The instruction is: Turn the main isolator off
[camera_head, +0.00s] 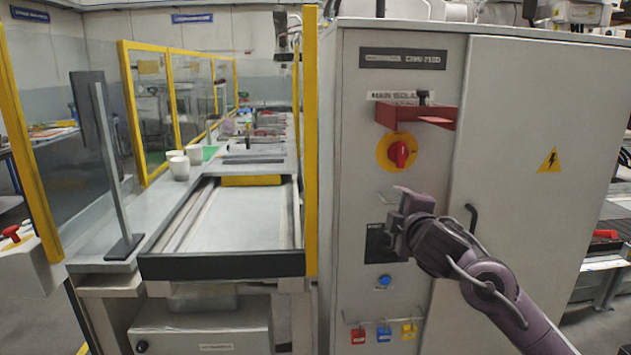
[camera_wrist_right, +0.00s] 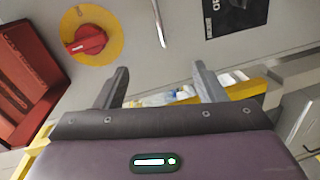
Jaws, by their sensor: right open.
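The main isolator is a red rotary knob (camera_head: 399,153) on a round yellow plate (camera_head: 384,158), on the front of the grey cabinet under a "MAIN ISOLATOR" label. It also shows at the upper left of the right wrist view as a red knob (camera_wrist_right: 88,39) on its yellow disc (camera_wrist_right: 108,20). My right gripper (camera_head: 397,212) is in front of the cabinet, below the knob and apart from it. In the right wrist view its two fingers (camera_wrist_right: 163,88) are spread with nothing between them. My left gripper is not in view.
A red bracket (camera_head: 425,116) juts out just above the knob and shows at the left of the right wrist view. The cabinet door (camera_head: 540,170) has a dark handle. A yellow post (camera_head: 310,140) stands at left.

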